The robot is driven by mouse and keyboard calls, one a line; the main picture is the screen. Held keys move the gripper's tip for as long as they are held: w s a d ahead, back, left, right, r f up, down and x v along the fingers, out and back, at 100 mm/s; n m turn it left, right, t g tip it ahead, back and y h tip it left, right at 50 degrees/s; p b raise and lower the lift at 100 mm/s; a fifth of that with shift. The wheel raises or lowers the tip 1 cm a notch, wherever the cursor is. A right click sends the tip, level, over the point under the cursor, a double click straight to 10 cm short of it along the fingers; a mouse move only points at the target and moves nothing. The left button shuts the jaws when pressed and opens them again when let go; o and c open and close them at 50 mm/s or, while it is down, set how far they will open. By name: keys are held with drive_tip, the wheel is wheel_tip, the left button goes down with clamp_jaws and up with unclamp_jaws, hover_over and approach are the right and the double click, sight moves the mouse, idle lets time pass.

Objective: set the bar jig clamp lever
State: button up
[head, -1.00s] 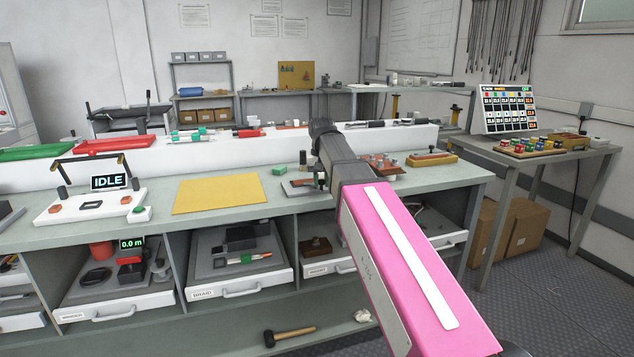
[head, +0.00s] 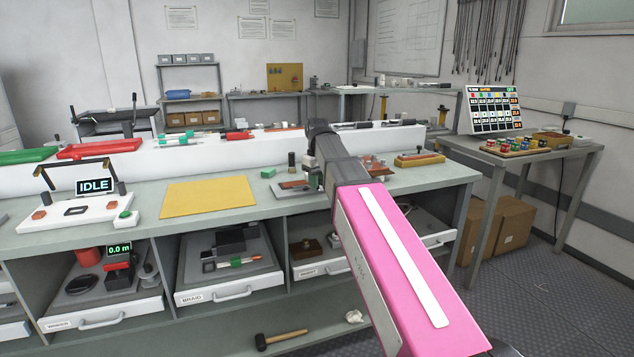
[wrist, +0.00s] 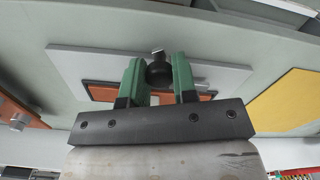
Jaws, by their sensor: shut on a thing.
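The bar jig is a grey plate (wrist: 72,66) carrying an orange-brown bar (wrist: 101,93) in the wrist view. In the head view its plate (head: 290,187) lies on the bench, partly behind my arm. A dark round knob (wrist: 159,74), which looks like the clamp lever's end, sits between the green fingers of my gripper (wrist: 158,65). My gripper is shut on this knob. The lever's lower part and pivot are hidden by the fingers and the gripper body, so its angle cannot be told. In the head view my arm largely hides the gripper.
A device reading IDLE (head: 95,187) stands farther left. A wooden tray (head: 420,159) sits to the right. A long white ledge (head: 250,148) runs behind.

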idle(0.3)
drive_tip(key=o, duration=0.9)
